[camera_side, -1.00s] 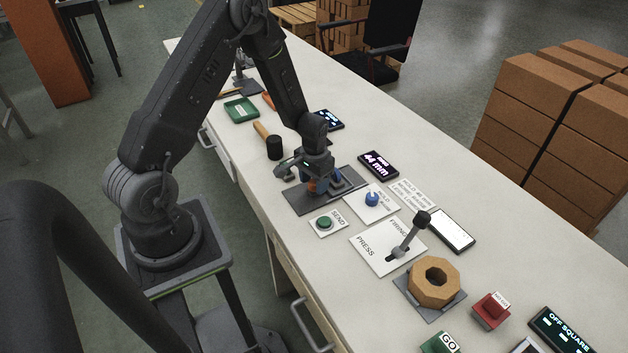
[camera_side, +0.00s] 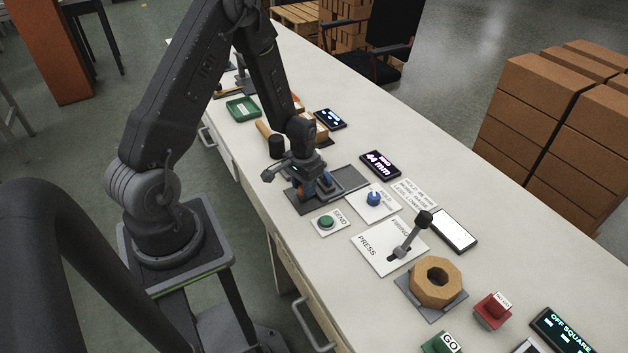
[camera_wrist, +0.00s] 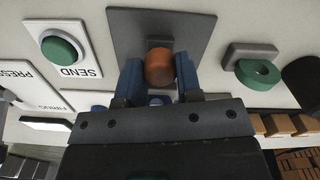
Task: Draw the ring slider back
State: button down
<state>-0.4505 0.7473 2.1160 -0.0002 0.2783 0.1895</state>
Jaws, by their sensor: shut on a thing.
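The slider's dark base plate (camera_side: 347,179) lies on the bench, and it also shows in the wrist view (camera_wrist: 205,30). My gripper (camera_side: 312,192) is low over the near-left part of the plate. In the wrist view my gripper (camera_wrist: 160,72) has its two blue fingers shut on a round orange-brown knob (camera_wrist: 160,66), one finger on each side. The knob is over the plate; its lower part and any ring around it are hidden. The readout (camera_side: 380,164) beside the plate shows 44 mm.
The green SEND button (camera_side: 326,221) and a blue knob on a white plate (camera_side: 374,199) are close by. A lever (camera_side: 413,233) stands further right. A mallet (camera_side: 268,139) lies to the left. In the wrist view a green ring (camera_wrist: 258,73) rests by a grey block.

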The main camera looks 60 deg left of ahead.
jog(key=shift+s, duration=0.85)
jog(key=c, duration=0.8)
grip_release()
jog(key=shift+w, duration=0.1)
notch_tip(320, 180, up, 14)
jog(key=shift+f, duration=0.1)
jog(key=s+d+r+m+t, duration=0.1)
jog(key=s+d+r+t, duration=0.1)
jog(key=s+d+r, duration=0.2)
jog(key=s+d+r+m+t, duration=0.1)
jog(key=s+d+r, duration=0.3)
jog(key=d+r, duration=0.2)
jog(key=s+d+r+m+t, duration=0.1)
jog(key=s+d+r, duration=0.3)
jog(key=r, duration=0.5)
jog(key=shift+d+t, duration=0.8)
jog(key=shift+d, duration=0.15)
